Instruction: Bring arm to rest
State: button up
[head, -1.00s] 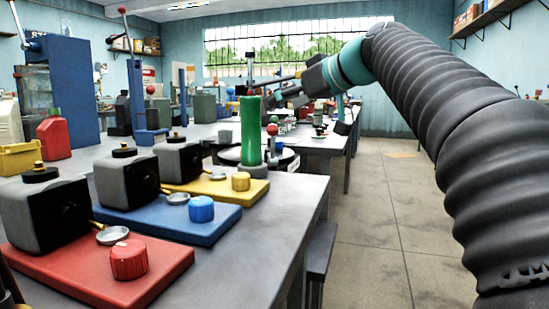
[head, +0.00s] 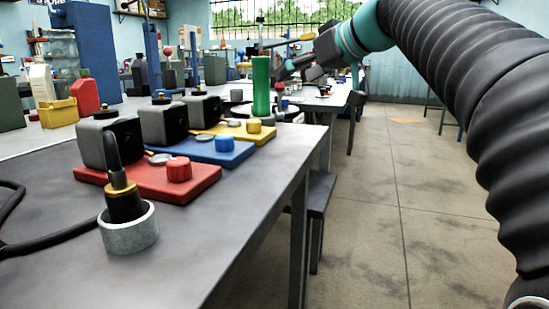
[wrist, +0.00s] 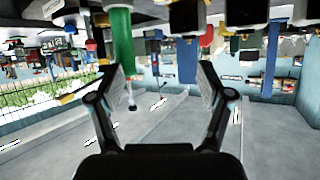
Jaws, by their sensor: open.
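My gripper (head: 290,68) is at the end of my raised arm, which reaches in from the right above the floor beside the bench. In the wrist view my gripper (wrist: 162,82) is open, with its two fingers spread and nothing between them. That view is upside down. A green cylinder (head: 261,86) stands upright at the bench's far part, close to my gripper in the head picture; its true distance cannot be told. It also shows in the wrist view (wrist: 122,45), beyond the left finger.
The grey bench (head: 255,195) holds a red board (head: 125,193), a blue board (head: 205,160) and a yellow board (head: 262,137), each with a dark block and a knob. A pale cup (head: 130,238) holds a black-handled tool nearest me. The floor (head: 370,200) on the right is clear.

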jog(key=s+d+f+m+g+h+p, duration=0.1)
jog(key=s+d+f+m+h, duration=0.1)
jog(key=s+f, duration=0.7)
jog(key=s+d+f+m+g+h+p, duration=0.1)
jog(key=s+d+f+m+h+p, duration=0.1)
jog(key=s+d+f, duration=0.3)
jog(key=s+d+f+m+g+h+p, duration=0.1)
jog(key=s+d+f+m+h, duration=0.2)
jog(key=s+f, duration=1)
notch_tip(320, 180, down, 7)
jog(key=shift+s+d+r+m+g+h, duration=0.2)
jog(key=shift+d+m+g+h, duration=0.15)
jog(key=shift+h, duration=0.35)
